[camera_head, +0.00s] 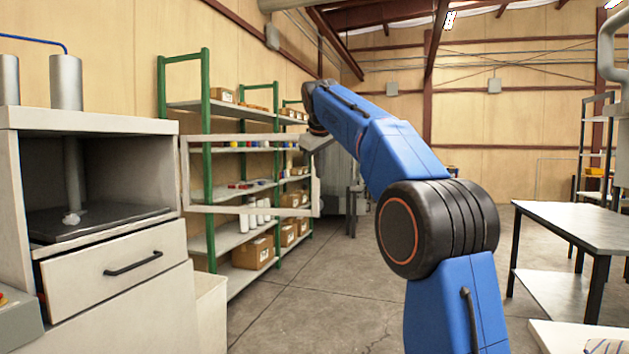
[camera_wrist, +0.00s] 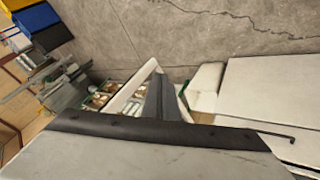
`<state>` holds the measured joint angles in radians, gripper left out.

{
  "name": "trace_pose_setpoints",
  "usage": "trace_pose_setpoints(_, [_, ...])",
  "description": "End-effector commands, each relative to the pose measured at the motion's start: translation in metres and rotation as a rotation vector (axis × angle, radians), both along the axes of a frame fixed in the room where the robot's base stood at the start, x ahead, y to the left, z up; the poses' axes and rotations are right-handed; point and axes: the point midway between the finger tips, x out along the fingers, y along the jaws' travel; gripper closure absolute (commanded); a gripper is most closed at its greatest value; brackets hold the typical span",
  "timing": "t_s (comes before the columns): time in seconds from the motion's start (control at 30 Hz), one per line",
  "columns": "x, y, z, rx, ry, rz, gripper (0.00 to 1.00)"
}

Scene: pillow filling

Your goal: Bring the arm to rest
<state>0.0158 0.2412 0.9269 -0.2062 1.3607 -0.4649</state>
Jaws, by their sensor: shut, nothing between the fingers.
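My blue arm is raised and bent in the middle of the head view, with its end up and to the left. My gripper (camera_head: 320,142) shows there only as a small grey part beside the upper right of a pale rectangular frame. In the wrist view my gripper (camera_wrist: 167,98) has its dark fingers together, with nothing held. The fingers overlap the pale frame (camera_wrist: 137,92) in that picture. I cannot tell whether they touch it.
The pale frame (camera_head: 250,210) extends right from a white cabinet (camera_head: 90,122) with a drawer (camera_head: 115,268) that looks slightly pulled out. Green shelving (camera_head: 206,160) with boxes stands behind. A table (camera_head: 575,225) stands at right. The concrete floor (camera_head: 320,310) between is clear.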

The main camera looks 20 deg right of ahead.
Motion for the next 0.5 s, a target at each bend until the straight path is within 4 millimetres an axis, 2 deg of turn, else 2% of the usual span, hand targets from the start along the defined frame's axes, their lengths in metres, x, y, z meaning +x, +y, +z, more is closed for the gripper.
trace_pose_setpoints(0.27, [-0.011,0.001,0.002,0.006,0.002,-0.003,1.0])
trace_pose_setpoints(0.37, [-0.029,0.004,-0.003,0.022,0.005,-0.01,1.0])
trace_pose_setpoints(0.5, [-0.071,0.01,-0.017,0.057,0.014,-0.028,1.0])
